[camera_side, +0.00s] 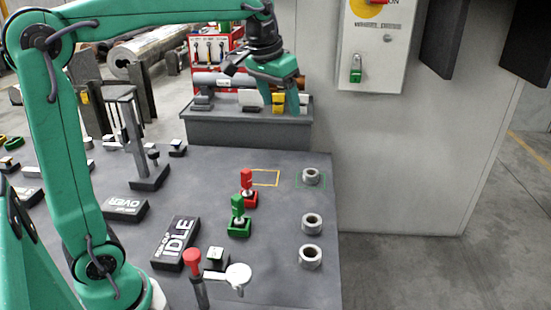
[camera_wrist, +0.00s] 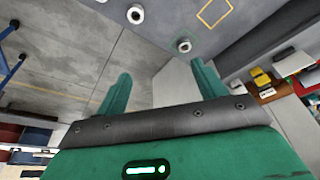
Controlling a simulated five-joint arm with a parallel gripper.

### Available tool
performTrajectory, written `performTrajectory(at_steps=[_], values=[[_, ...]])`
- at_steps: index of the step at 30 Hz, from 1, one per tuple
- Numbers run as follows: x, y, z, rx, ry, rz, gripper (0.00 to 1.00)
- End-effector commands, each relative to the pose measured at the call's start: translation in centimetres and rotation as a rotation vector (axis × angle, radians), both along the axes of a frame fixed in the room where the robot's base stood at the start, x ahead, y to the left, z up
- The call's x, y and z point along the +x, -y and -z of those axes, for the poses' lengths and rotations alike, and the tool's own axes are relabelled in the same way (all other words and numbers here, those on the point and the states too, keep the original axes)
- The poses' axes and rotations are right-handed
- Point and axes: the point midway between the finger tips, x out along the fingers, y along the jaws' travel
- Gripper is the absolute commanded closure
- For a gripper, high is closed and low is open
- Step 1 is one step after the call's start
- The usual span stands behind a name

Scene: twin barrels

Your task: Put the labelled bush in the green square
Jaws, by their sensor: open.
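Three grey metal bushes stand on the right part of the dark table in the side view: a far one (camera_side: 311,176), a middle one (camera_side: 312,223) and a near one (camera_side: 310,256). The far bush stands within the thin green square (camera_side: 325,186). I cannot make out a label on any bush. My gripper (camera_side: 297,110) is open and empty, raised over the back of the table, behind and above the far bush. In the wrist view my gripper (camera_wrist: 164,82) shows its fingers spread with nothing between them. Two bushes (camera_wrist: 184,46) (camera_wrist: 136,14) show beyond the fingers there.
An orange-yellow square outline (camera_side: 264,178) lies empty left of the green square. A red-handled part (camera_side: 247,187) and a green-handled part (camera_side: 238,216) stand left of the bushes. A raised grey ledge (camera_side: 250,130) with blocks lies at the back. A grey post (camera_side: 138,150) stands farther left.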

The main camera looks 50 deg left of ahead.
Motion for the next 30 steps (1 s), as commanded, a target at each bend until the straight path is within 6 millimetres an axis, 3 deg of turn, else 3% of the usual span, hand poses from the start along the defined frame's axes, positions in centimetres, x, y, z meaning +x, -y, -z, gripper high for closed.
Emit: performTrajectory(at_steps=[11,21,30], values=[[-9.2,1.8,1.7,0.004,0.078,0.032,0.3],[-16.8,2.8,5.8,0.007,0.146,0.059,0.3],[-20.5,3.2,9.1,0.007,0.183,0.074,0.3]])
